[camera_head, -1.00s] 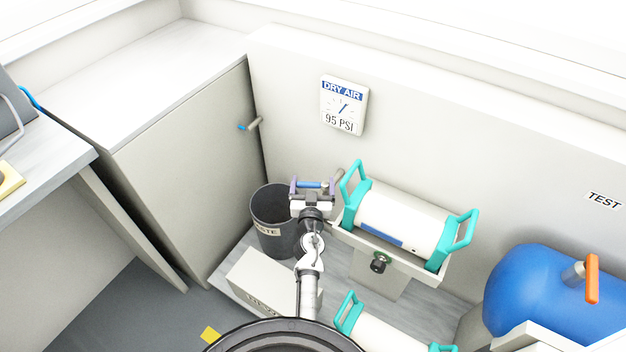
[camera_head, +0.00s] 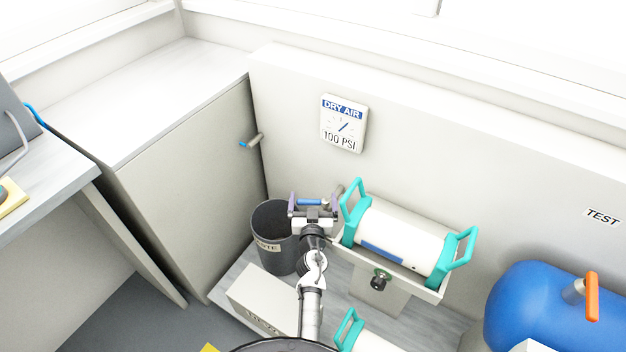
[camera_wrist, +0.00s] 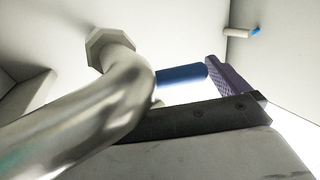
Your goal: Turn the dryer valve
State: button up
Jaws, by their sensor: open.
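A blue handle (camera_head: 312,202), likely the dryer valve's lever, lies crosswise by the back wall. It also shows in the wrist view (camera_wrist: 182,75), beside a bent metal pipe (camera_wrist: 120,95) with a hexagonal fitting. My gripper (camera_head: 313,200) is open, with a purple finger on each side of the handle. One purple finger (camera_wrist: 228,80) shows near the handle's right end in the wrist view; the pipe hides the other side. I cannot tell whether a finger touches the handle. The DRY AIR gauge (camera_head: 343,123) on the wall reads 100 PSI.
A dark waste bin (camera_head: 272,230) stands just left of my gripper. A white cylinder with teal handles (camera_head: 402,236) sits close on the right. A blue tank (camera_head: 535,305) with an orange lever is farther right. A blue-tipped peg (camera_head: 251,141) juts from the left panel.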

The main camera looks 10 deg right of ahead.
aim_at(312, 201)
notch_tip(312, 201, up, 20)
jog(key=p, duration=1.8)
jog(key=shift+f, duration=0.25)
